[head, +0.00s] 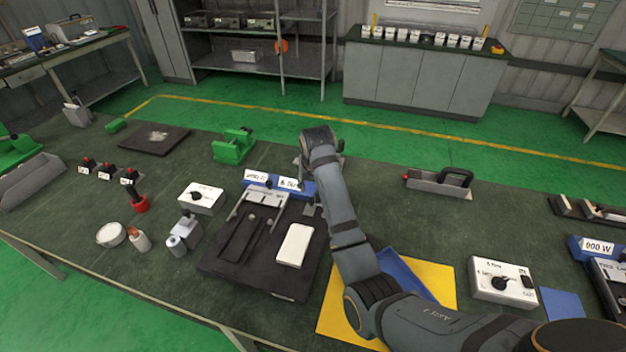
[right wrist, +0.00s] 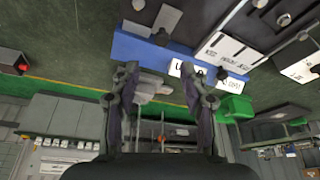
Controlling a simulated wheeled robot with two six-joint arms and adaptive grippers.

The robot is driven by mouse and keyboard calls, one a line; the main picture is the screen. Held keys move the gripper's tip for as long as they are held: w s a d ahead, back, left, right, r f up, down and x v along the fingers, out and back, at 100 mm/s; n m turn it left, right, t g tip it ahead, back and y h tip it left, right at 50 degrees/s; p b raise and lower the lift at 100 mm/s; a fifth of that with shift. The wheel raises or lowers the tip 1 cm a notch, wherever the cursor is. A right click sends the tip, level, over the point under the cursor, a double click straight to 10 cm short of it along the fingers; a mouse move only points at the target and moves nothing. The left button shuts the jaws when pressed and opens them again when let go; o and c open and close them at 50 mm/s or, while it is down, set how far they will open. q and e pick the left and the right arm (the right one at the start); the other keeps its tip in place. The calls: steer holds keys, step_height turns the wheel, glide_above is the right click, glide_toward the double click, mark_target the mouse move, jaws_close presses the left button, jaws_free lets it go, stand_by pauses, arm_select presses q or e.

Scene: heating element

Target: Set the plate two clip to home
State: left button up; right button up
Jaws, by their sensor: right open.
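A blue bar (head: 262,181) with white labels stands at the back of a black fixture plate (head: 225,263), left of my right forearm. The label text is too small to read surely, and I cannot tell which part is the plate two clip. The blue bar also shows in the right wrist view (right wrist: 135,48). My right gripper (right wrist: 160,74) is open, its fingertips close to the bar's edge. A grey metal piece (right wrist: 150,88) appears between the fingers; contact cannot be told. In the head view my right arm largely hides this gripper. My left gripper is not in view.
A white block (head: 294,245) lies on the fixture plate. A white switch box (head: 202,197) stands to its left, a green bracket (head: 233,146) behind. A yellow mat (head: 335,322) with a blue tray (head: 410,274) is under my arm. A dial box (head: 502,282) stands right.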

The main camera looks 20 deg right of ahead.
mark_target(311, 200)
steer(key=x, duration=0.3)
steer(key=p+x, duration=0.1)
steer(key=x, duration=0.1)
steer(key=shift+s+a+f, duration=0.15)
steer(key=shift+s+f, duration=0.15)
steer(key=shift+s, duration=0.05)
steer(key=x, duration=0.3)
steer(key=shift+w+f, duration=0.1)
steer(key=shift+f, duration=0.25)
jaws_close()
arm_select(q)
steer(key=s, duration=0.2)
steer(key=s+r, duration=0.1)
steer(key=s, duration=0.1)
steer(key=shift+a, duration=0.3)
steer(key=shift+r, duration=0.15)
